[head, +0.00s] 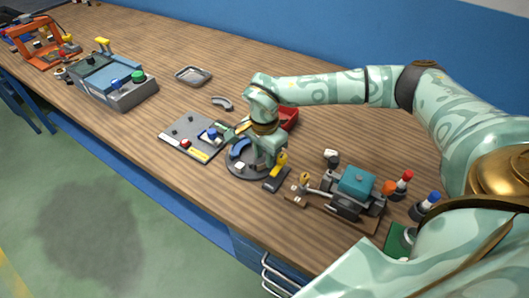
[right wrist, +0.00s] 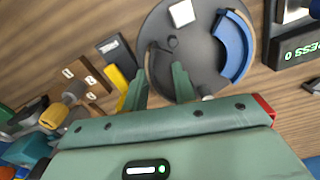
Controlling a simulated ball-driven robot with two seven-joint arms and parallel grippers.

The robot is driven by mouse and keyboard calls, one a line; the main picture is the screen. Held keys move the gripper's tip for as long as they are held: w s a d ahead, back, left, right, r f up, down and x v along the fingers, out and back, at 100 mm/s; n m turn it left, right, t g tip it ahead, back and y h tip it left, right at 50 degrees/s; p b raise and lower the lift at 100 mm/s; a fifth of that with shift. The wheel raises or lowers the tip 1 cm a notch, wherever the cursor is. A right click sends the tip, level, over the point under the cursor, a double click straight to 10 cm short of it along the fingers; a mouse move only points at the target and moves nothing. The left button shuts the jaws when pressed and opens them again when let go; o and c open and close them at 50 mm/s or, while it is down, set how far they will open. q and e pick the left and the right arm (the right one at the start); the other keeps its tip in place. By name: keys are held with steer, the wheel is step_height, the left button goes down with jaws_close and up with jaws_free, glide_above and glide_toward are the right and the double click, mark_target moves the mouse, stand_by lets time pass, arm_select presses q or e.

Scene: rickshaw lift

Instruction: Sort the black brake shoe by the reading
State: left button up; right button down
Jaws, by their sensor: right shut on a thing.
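My right gripper (head: 262,161) is lowered over a round dark plate (head: 234,170) on the bench. In the right wrist view its two fingers (right wrist: 161,82) stand at the plate's left side, closed around a dark curved piece, seemingly the black brake shoe (right wrist: 160,63). It is hard to tell from the dark plate, and I cannot tell whether it is lifted. A blue shoe (right wrist: 236,46) lies along the plate's opposite rim. A display (right wrist: 298,47) beside the plate shows green text, upside down and cut off. My left gripper is not in view.
A grey shoe (head: 222,102) and a metal tray (head: 193,75) lie farther back. A panel with red and blue knobs (head: 183,140) is left of the plate; a red bin (head: 291,117) is behind my gripper. A teal-topped device (head: 356,182) and screwdrivers are at the right.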

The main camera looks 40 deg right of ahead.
steer(key=shift+p, duration=0.35)
stand_by(0.5)
steer(key=shift+f, duration=0.25)
stand_by(0.8)
steer(key=shift+f+p, duration=0.1)
steer(key=shift+p, duration=0.2)
stand_by(0.4)
steer(key=c, duration=1)
jaws_free()
steer(key=shift+w+a, duration=0.1)
steer(key=shift+c, duration=0.2)
steer(key=shift+o, duration=0.2)
steer(key=shift+f, duration=0.15)
